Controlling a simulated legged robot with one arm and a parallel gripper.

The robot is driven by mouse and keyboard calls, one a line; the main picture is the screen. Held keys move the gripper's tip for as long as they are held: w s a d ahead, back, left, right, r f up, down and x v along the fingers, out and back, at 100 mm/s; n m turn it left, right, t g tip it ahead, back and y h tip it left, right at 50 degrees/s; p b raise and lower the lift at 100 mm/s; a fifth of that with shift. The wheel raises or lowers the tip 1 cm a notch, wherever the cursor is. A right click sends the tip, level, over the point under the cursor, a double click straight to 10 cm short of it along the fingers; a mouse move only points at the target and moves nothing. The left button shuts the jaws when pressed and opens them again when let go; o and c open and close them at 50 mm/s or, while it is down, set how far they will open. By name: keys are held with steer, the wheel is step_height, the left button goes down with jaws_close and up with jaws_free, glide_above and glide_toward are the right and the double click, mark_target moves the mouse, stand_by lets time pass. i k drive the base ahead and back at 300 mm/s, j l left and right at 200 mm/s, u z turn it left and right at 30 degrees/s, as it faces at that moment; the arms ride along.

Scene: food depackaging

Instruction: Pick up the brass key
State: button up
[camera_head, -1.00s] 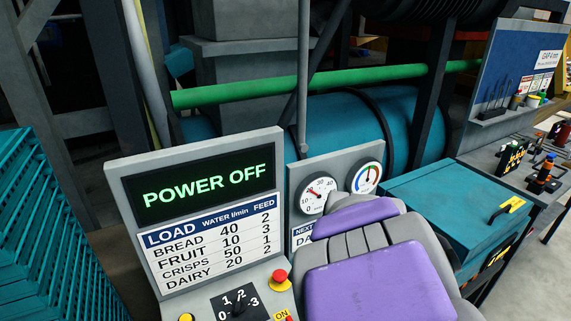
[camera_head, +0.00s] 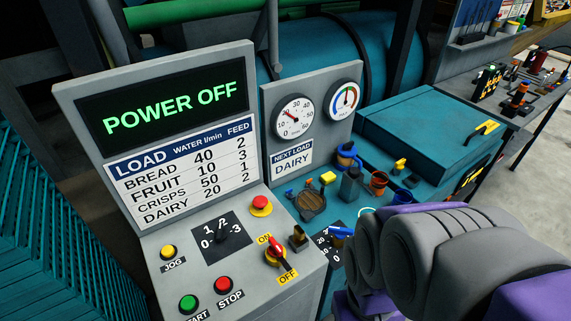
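My grey and purple arm fills the lower right of the view, to the right of the panel. My gripper's fingers do not show, so I cannot see whether they hold anything.
The control panel (camera_head: 258,285) also carries a red mushroom button (camera_head: 261,205), a rotary dial (camera_head: 222,236), and START (camera_head: 188,304) and STOP (camera_head: 223,285) buttons.

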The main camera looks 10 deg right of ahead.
mark_target(299, 238)
steer(key=k+j+z, duration=0.55)
steer(key=k+z, duration=0.25)
steer(key=i, duration=0.1)
